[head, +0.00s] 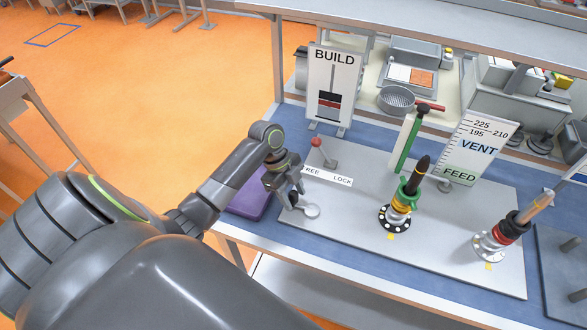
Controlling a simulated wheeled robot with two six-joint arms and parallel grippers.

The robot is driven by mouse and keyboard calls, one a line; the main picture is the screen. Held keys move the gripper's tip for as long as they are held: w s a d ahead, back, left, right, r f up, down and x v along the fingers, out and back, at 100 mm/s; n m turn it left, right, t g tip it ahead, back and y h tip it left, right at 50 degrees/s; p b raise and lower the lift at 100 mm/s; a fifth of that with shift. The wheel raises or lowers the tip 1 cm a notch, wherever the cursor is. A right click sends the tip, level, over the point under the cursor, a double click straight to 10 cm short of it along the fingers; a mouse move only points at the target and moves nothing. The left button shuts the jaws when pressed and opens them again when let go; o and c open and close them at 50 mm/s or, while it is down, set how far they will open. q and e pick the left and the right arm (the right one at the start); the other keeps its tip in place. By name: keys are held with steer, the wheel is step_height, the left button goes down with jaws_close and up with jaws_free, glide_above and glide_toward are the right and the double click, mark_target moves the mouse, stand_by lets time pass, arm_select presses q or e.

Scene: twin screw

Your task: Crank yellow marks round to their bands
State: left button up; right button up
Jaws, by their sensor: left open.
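My left gripper (293,197) is open over the left end of the grey plate (345,226), beside a small round grey disc (311,211). I cannot tell whether it touches the disc. A dark-handled crank post (409,190) with green and yellow collars leans on a dotted dial (394,219) mid-plate. A second post (511,226) with a red collar and tan tip stands on a pale dial (491,246) at right. Small yellow marks show at the front of the middle dial (390,237) and right dial (488,266). My right gripper is not in view.
A red-knobbed lever (324,152) stands behind the FREE/LOCK label (328,176). A BUILD panel (332,62), a green-white column (407,142) and a VENT/FEED scale board (476,150) stand behind the posts. A purple pad (248,202) lies left of the plate.

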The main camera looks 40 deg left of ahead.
arm_select(q)
steer(key=shift+d+f, duration=0.1)
steer(key=shift+f, duration=0.15)
steer(key=c, duration=1)
steer(key=shift+s, duration=0.1)
